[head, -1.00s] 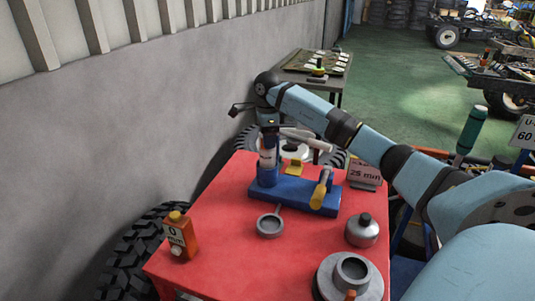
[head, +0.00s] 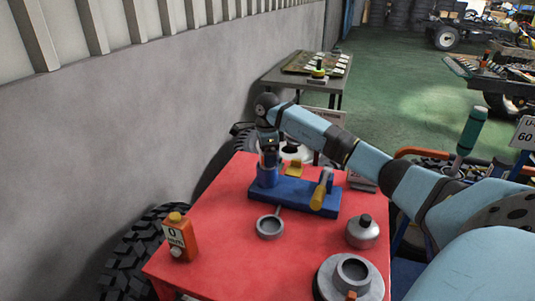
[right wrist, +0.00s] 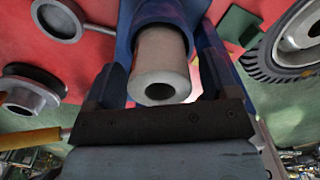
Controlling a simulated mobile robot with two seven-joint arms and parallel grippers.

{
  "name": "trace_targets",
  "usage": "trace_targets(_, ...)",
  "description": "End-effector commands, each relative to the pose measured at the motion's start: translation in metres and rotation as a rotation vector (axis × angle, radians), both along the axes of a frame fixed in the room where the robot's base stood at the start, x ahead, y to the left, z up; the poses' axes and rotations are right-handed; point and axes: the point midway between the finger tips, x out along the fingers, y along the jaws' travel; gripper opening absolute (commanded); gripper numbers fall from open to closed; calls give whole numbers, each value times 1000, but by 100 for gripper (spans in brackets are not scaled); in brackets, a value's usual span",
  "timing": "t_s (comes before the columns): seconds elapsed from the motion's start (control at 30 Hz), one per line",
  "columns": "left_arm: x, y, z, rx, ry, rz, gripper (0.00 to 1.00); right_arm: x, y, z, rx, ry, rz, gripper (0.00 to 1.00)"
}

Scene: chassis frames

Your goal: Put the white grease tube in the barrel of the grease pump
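The blue grease pump (head: 292,196) stands on the red table top, with its upright barrel (head: 267,177) at its left end. The white grease tube (right wrist: 160,75) sits in the mouth of the blue barrel (right wrist: 172,12) in the right wrist view, its near part with a round hole sticking out. My right gripper (head: 268,157) points down over the barrel. In the right wrist view its two dark fingers (right wrist: 160,82) stand either side of the tube, with a gap beside it, so it looks open. My left gripper is not in view.
An orange oil can (head: 180,238), a grey ring with a handle (head: 269,225), a round metal can (head: 362,232) and a grey flanged part (head: 350,280) stand on the red table (head: 225,265). A grey wall runs along the left. A yellow-handled lever (head: 321,190) is on the pump.

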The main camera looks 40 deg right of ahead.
Motion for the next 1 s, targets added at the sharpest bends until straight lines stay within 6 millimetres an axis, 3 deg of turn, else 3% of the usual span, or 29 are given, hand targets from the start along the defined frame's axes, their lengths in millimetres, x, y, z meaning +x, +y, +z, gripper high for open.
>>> trace_targets(0.37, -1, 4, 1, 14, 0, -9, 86, 0, 0, 7, -1, 0, 0, 81)
trace_targets(0.8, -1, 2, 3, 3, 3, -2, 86, 1, 0, 93, -1, -4, 0, 81)
trace_targets(1.0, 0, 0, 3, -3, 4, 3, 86, 0, 0, 118, -1, -1, 1, 81)
